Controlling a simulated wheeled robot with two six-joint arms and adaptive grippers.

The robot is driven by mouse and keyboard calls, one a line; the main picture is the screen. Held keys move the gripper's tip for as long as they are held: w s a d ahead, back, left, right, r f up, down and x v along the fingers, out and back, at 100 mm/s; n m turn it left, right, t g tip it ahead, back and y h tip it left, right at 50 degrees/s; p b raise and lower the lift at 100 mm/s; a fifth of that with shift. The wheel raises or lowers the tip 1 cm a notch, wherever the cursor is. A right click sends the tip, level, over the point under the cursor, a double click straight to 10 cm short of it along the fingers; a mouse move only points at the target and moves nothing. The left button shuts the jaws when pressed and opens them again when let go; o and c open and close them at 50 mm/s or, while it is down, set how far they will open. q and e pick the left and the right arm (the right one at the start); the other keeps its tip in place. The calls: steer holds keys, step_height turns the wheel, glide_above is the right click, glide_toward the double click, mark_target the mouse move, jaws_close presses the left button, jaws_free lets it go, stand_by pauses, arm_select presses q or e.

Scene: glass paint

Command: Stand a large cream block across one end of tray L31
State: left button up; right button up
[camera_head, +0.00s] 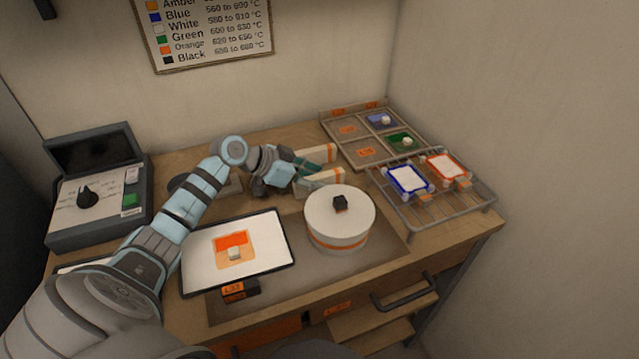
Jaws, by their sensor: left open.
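A white tray with a dark rim (190,279), apparently L31, lies on the front left of the bench, with an orange-and-cream piece (232,245) and a small pale knob on it. Two cream blocks with orange marks lie at the back middle: a farther one (316,154) and a nearer one (322,177). My left gripper (312,168) is open at these blocks, its fingers pointing right. I cannot tell whether it touches them. It partly hides their left ends. My right gripper is not in view.
A round white drum with a black knob (339,216) stands just right of the tray. A wire rack (445,215) holds framed panels at the right; a sectioned wooden tray (345,152) is behind it. A grey control box (100,205) stands at the left.

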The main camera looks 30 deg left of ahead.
arm_select(q)
steer(key=shift+x, duration=1)
steer(key=shift+a, duration=0.1)
jaws_close()
